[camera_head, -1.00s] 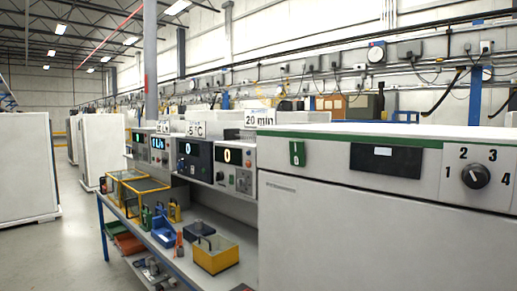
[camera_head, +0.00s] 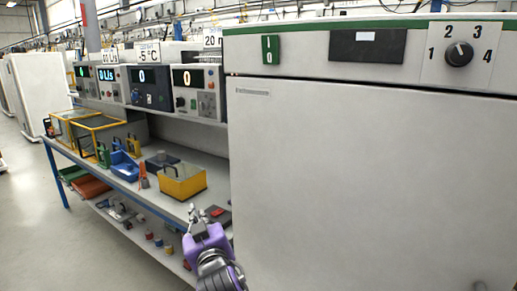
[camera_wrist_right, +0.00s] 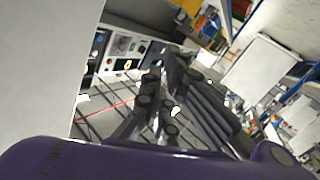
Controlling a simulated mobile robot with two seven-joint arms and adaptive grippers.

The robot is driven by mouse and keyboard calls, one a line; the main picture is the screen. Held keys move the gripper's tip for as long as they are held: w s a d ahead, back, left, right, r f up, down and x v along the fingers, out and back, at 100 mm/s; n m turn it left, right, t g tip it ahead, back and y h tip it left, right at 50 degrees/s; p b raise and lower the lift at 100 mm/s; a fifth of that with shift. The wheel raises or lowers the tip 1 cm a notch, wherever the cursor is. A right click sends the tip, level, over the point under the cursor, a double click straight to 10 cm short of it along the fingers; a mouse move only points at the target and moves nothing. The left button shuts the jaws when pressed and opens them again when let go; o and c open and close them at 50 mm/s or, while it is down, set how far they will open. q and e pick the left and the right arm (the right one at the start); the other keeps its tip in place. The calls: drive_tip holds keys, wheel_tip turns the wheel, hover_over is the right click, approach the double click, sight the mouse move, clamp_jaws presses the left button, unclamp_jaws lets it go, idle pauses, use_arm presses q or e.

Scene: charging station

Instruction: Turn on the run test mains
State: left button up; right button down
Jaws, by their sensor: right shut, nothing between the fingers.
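A white cabinet (camera_head: 345,170) fills the right of the head view. Its top panel carries a green rocker switch marked I and O (camera_head: 271,50), a dark display panel (camera_head: 367,46) and a black rotary knob (camera_head: 459,54) with numbers around it. The switch's position is too small to tell. My purple right gripper (camera_head: 203,213) is low in the head view, left of the cabinet front and well below the switch, touching none of these controls. Its dark fingers (camera_wrist_right: 165,95) show shut and empty in the right wrist view. My left gripper is out of view.
A long bench left of the cabinet holds a yellow bin (camera_head: 183,183), a blue bin (camera_head: 124,165), a flat dark item with a red patch (camera_head: 217,212) and several instruments with lit displays (camera_head: 195,78). Floor (camera_head: 25,200) is clear at the left.

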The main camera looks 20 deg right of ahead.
drive_tip(key=w+a+r+m+t+h+b, duration=0.1)
drive_tip(key=w+a+r, duration=0.1)
drive_tip(key=r, duration=0.7)
drive_tip(key=w+a+r+t+h+b, duration=0.1)
drive_tip(key=w+r+h, duration=0.1)
drive_tip(key=r, duration=0.7)
drive_tip(key=s+d+r+m+g+h+b, duration=0.15)
drive_tip(key=s+r+m+h, duration=0.3)
drive_tip(key=r, duration=0.65)
drive_tip(key=s+d+r+m+h+b, duration=0.1)
drive_tip(key=s+r+m+h+b, duration=0.25)
drive_tip(key=r, duration=0.85)
drive_tip(key=m+g+h+p, duration=0.1)
drive_tip(key=m+g+h, duration=0.4)
drive_tip(key=g, duration=0.1)
approach(269, 35)
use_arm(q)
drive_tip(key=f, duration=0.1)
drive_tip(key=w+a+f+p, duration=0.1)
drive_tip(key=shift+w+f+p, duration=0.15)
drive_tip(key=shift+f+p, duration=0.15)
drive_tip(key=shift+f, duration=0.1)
use_arm(e)
drive_tip(key=x, duration=0.6)
drive_tip(key=shift+w+d, duration=0.3)
